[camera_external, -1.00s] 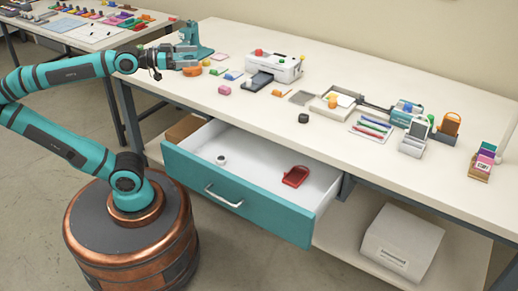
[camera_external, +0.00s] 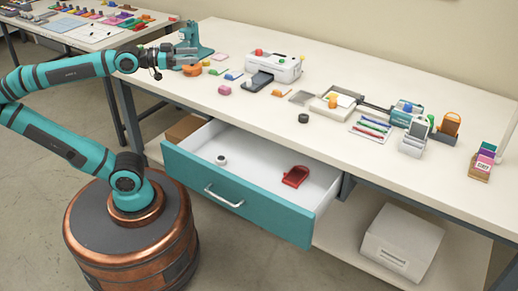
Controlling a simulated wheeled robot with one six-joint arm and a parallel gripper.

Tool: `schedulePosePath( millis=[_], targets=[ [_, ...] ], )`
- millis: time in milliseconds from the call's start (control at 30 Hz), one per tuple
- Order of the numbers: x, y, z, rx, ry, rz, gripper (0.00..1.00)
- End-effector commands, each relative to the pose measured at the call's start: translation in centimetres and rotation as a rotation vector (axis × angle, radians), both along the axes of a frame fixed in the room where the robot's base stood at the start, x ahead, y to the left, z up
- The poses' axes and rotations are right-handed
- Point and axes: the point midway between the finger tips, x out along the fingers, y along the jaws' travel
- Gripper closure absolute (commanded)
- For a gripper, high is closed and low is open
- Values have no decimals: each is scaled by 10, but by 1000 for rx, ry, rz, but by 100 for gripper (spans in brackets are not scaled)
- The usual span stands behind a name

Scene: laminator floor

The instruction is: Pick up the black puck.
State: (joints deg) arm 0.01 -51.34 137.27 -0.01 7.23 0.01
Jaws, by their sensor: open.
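The black puck (camera_external: 303,118) is a small dark disc lying on the bare tabletop (camera_external: 330,152), near the middle of the table's front part. It stands in front of the flat tray with the yellow and orange items. My gripper (camera_external: 190,64) is over the left end of the table, far to the left of the puck. It is open, and its fingers are small and partly overlap the things behind. An orange round thing (camera_external: 192,71) lies right by the fingertips; I cannot tell whether they touch it.
The open teal drawer (camera_external: 235,195) juts out below the puck, holding a white roll (camera_external: 221,160) and a red object (camera_external: 295,176). A white machine (camera_external: 274,67) stands behind left. Pens (camera_external: 371,127) lie to the puck's right. The tabletop in front of the puck is clear.

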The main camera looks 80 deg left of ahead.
Motion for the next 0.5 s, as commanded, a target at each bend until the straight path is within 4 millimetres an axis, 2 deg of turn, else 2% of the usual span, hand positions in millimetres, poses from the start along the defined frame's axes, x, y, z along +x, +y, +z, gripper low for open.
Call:
schedulePosePath(
  millis=[167, 500],
  targets=[
    [25, -1, 6, 2, 78, -3, 37],
    [105, -6, 17, 10, 354, -17, 37]
  ],
)
